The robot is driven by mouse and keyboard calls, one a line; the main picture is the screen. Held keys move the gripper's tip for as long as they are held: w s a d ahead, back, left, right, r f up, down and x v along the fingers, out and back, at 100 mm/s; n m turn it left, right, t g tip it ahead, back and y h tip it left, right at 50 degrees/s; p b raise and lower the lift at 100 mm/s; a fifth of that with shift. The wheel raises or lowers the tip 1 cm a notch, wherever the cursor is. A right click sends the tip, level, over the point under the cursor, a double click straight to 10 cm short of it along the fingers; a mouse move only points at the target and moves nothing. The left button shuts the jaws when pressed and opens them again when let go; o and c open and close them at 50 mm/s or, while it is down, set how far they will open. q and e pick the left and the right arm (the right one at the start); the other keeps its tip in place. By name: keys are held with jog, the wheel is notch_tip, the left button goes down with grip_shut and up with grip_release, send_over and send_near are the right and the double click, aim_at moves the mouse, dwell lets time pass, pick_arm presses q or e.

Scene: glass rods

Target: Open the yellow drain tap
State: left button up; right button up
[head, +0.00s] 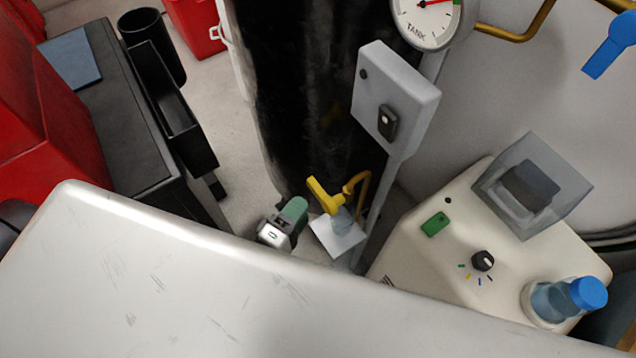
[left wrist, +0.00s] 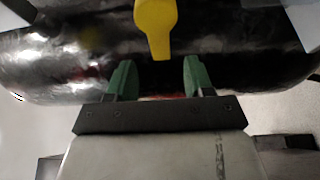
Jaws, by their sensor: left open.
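The yellow drain tap (head: 325,195) sits on a curved brass pipe low beside the dark tank, above a white square plate and a small clear vessel. Its lever also shows at the top of the left wrist view (left wrist: 155,27), pointing down toward the gap between my fingertips. My left gripper (head: 295,208) is just left of the tap in the head view, partly overlapped by its own near finger. In the left wrist view its green fingers (left wrist: 157,66) are open and empty, one on each side of the lever's lower end, with no visible contact. My right gripper is not in view.
A grey post with a switch box (head: 396,97) stands right of the tap. A cream machine (head: 450,265) with a knob and blue-capped bottle (head: 587,293) is further right. A dark cabinet (head: 110,120) and red bin (head: 195,25) are left. Floor between is clear.

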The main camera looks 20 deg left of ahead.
aim_at(314, 192)
pick_arm(q)
jog(key=x, duration=0.7)
grip_shut()
